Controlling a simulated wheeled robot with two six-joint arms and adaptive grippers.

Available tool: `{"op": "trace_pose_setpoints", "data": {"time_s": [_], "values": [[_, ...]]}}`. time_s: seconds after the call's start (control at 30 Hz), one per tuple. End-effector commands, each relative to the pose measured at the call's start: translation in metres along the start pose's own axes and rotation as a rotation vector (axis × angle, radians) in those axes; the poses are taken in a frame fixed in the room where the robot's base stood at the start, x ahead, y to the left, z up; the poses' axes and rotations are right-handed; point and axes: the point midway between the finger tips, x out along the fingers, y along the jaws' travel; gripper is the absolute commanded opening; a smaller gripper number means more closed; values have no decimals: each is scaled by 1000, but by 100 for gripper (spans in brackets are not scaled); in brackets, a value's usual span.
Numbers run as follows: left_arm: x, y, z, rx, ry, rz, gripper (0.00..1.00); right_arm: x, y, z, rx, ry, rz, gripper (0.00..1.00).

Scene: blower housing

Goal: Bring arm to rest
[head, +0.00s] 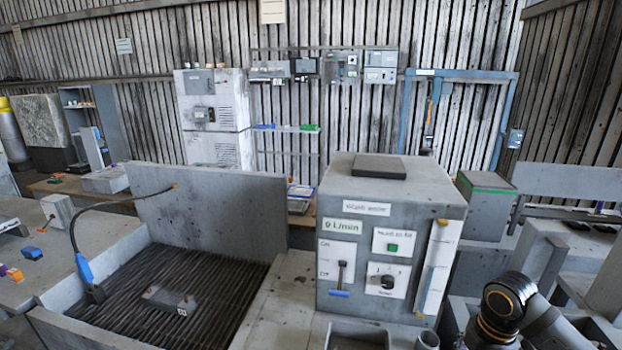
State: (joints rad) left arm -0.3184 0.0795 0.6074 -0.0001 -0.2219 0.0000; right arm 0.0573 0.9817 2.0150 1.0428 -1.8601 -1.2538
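A black arm link with orange rings (505,302), part of my own arm, shows at the lower right. It bends down out of the picture, and no fingers show on it. No part of my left arm shows. Neither gripper is in view, so I cannot see whether either one holds anything.
A grey control box (330,255) with a lever, knob and green button stands near the arm, right of centre. To its left is a slatted tray (215,275) with a small grey plate (168,300) on it. A blue-handled hose (84,268) stands at the tray's left.

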Motion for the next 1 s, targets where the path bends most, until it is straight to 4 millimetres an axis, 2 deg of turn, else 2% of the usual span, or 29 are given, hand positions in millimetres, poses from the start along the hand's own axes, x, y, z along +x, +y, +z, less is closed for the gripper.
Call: {"op": "trace_pose_setpoints", "data": {"time_s": [0.03, 0.3, 0.5, 0.77, 1.0], "values": [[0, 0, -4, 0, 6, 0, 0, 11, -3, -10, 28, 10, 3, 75], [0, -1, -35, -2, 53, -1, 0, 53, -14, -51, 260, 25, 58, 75], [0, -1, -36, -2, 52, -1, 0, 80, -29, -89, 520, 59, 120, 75], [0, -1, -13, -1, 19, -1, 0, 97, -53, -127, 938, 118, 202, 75], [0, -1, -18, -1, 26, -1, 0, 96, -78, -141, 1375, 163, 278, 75]]}}
